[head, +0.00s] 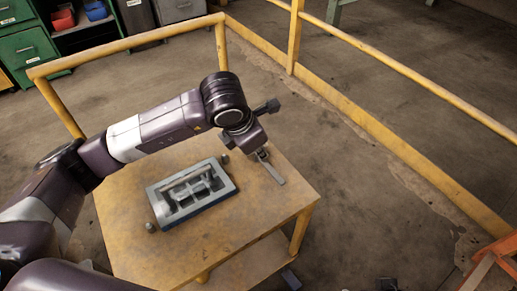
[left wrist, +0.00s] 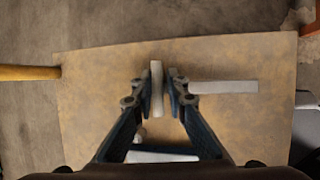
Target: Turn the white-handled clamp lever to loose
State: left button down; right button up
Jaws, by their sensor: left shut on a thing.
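The clamp lever shows in the left wrist view as a pale, white handle (left wrist: 157,90) standing between my finger pads. A flat grey bar (left wrist: 225,87) runs to the right beyond the fingers; in the head view a grey bar (head: 271,171) lies near the table's back right edge. My left gripper (left wrist: 158,87) is shut on the white handle. In the head view my left gripper (head: 260,152) is over the back right of the table, and my arm hides most of the clamp.
A grey hollow-brick mould (head: 158,207) lies mid-table, in front and left of my gripper. A small grey knob (head: 151,227) is at its near left corner. The wooden table (head: 245,235) has bare room in front. Yellow railings (head: 400,72) stand behind and right.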

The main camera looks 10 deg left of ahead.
pick_arm(q)
jog(key=shift+w+a+r, duration=0.15)
jog(key=c, duration=1.9)
grip_release()
jog(key=v, duration=1.2)
